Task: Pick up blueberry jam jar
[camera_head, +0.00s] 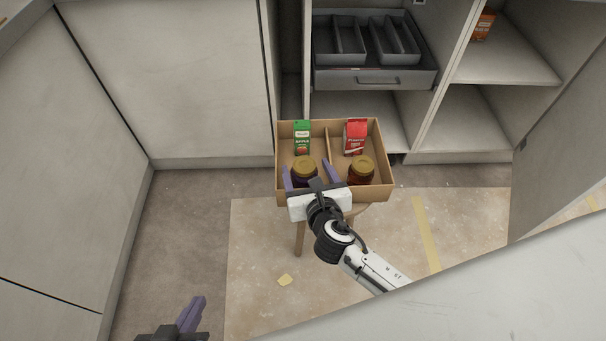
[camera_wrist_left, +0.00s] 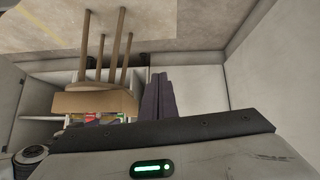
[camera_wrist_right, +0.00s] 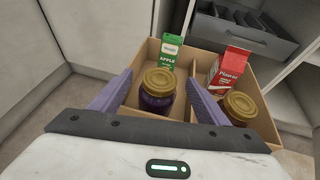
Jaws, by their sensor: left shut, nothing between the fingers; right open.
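The blueberry jam jar, dark purple with a gold lid (camera_head: 305,165), stands in the near left compartment of a wooden box (camera_head: 384,150). It also shows in the right wrist view (camera_wrist_right: 157,100). My right gripper (camera_head: 309,176) is open, its purple fingers on either side of the jar; I cannot tell whether they touch it. In the right wrist view the jar is between the fingers (camera_wrist_right: 160,95). My left gripper (camera_head: 196,304) is shut and empty, low at the left, away from the box; it also shows in the left wrist view (camera_wrist_left: 158,95).
The box also holds a green apple carton (camera_head: 302,137), a red carton (camera_head: 355,136) and a reddish jar with a gold lid (camera_head: 361,171). The box rests on a wooden stool (camera_head: 299,238). Behind it is an open drawer (camera_head: 375,78). Cabinets stand at the left.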

